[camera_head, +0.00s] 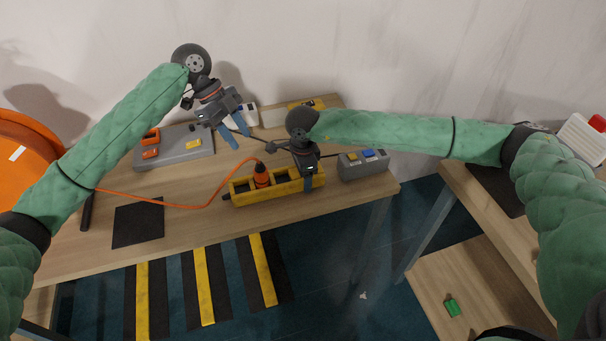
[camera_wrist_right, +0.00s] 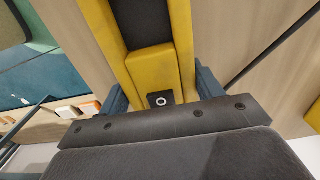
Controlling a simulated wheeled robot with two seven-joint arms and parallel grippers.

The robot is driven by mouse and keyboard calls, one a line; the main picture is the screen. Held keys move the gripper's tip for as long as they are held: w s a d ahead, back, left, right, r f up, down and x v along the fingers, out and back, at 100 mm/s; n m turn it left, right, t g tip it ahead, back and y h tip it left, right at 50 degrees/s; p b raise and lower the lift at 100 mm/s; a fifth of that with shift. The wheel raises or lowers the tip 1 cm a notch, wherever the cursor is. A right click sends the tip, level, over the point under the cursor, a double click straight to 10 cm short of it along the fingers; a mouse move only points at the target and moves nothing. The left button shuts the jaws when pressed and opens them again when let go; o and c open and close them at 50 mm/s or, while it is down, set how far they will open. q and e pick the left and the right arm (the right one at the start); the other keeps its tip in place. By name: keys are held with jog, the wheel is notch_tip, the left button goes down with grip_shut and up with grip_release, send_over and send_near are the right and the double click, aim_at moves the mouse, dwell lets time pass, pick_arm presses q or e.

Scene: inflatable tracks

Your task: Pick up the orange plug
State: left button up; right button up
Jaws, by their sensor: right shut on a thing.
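The orange plug (camera_head: 261,176) stands upright in the long yellow holder (camera_head: 287,190) on the wooden table, with an orange cable (camera_head: 211,198) running left from it. My right gripper (camera_head: 309,180) is over the holder's right part, to the right of the plug and apart from it. In the right wrist view its blue fingers sit on both sides of a yellow part of the holder (camera_wrist_right: 151,70), shut on it. My left gripper (camera_head: 236,133) is open and empty, above the table behind and left of the plug. The plug does not show clearly in the right wrist view.
A grey panel with orange parts (camera_head: 186,149) lies at the back left. A grey box with blue and yellow buttons (camera_head: 363,164) stands right of the holder. A dark mat (camera_head: 138,224) lies at the front left. A second wooden table (camera_head: 485,205) is at the right.

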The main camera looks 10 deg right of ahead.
pick_arm(q)
jog(key=o, duration=0.5)
jog(key=shift+s, duration=0.1)
jog(key=shift+o, duration=0.2)
jog(key=n+t+y, duration=0.1)
jog(key=n+t, duration=0.5)
jog(key=n, duration=0.8)
send_near(256, 167)
jog(key=shift+n, duration=0.3)
jog(key=x, duration=0.7)
jog(key=shift+a+f, duration=0.1)
jog(key=shift+a, duration=0.15)
jog(key=shift+d+x, duration=0.15)
jog(key=shift+x, duration=1.2)
jog(key=shift+d+x, duration=0.2)
jog(key=shift+x, duration=1.1)
